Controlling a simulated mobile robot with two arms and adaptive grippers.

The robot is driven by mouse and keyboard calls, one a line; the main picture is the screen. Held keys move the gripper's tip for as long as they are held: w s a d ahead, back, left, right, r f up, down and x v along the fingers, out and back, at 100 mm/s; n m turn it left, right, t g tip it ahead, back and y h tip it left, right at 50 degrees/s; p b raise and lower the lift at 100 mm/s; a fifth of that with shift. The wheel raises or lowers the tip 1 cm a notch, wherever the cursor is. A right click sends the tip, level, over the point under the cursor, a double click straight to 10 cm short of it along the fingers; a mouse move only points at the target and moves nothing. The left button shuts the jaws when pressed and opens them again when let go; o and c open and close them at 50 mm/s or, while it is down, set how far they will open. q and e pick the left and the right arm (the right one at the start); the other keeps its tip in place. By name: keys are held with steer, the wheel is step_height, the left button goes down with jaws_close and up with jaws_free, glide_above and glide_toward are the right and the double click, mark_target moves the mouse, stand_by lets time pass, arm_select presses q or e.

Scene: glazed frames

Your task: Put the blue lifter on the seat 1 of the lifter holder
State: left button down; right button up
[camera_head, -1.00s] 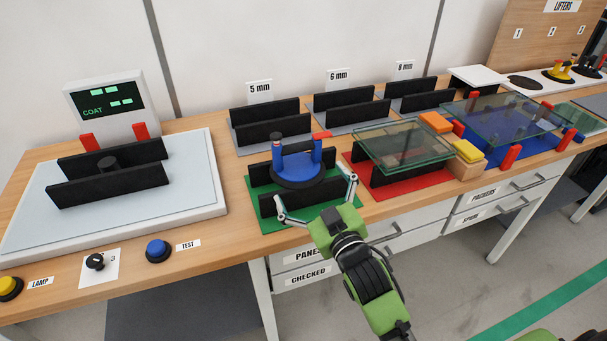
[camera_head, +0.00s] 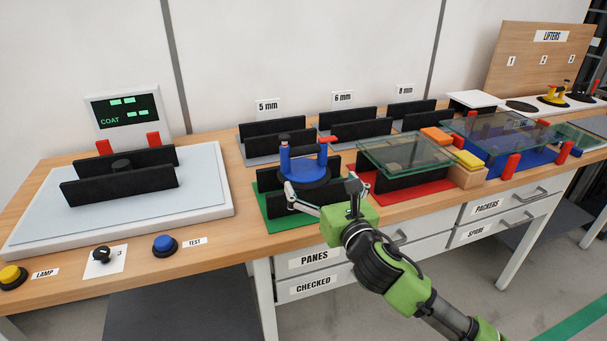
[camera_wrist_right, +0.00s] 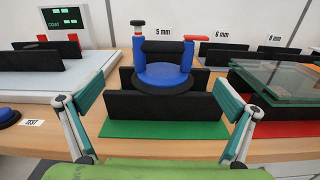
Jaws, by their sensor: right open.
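The blue lifter (camera_head: 305,172), a round blue disc with two upright posts and a red lever, rests on the black rails (camera_head: 328,190) over a green mat (camera_head: 280,223). It also shows in the right wrist view (camera_wrist_right: 163,76), upright between the finger tips. My right gripper (camera_head: 322,191) is open and empty in front of the lifter; its fingers stand apart on either side, with no clear contact. The lifter holder (camera_head: 541,51) is at the far right, with numbered seats. Seat 1 (camera_head: 521,106) shows a bare dark disc. A yellow lifter (camera_head: 552,97) and a black lifter (camera_head: 580,95) stand at the other seats.
Right of the green mat, a glass pane (camera_head: 407,152) lies over a red mat (camera_head: 412,196). Orange and yellow blocks (camera_head: 468,160) and a larger pane (camera_head: 500,132) follow. The white test plate (camera_head: 200,205) is left. Black racks (camera_head: 275,130) stand behind.

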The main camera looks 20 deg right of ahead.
mark_target(304, 154)
steer(key=shift+n, duration=0.3)
steer(key=w, duration=0.8)
steer(key=shift+w+p, duration=0.2)
steer(key=shift+p, duration=0.2)
steer(key=shift+w+f+p, duration=0.1)
steer(key=shift+w+f, duration=0.05)
steer(key=shift+w, duration=0.8)
steer(key=shift+w+f+p, duration=0.1)
steer(key=shift+w+f, duration=0.1)
steer(key=shift+w, duration=0.7)
steer(key=shift+w+f+p, duration=0.1)
steer(key=shift+w+f, duration=0.05)
steer(key=shift+w, duration=0.8)
steer(key=shift+d, duration=0.1)
steer(key=c, duration=1.6)
steer(key=shift+r, duration=0.2)
steer(key=c, duration=0.3)
steer(key=shift+r, duration=0.1)
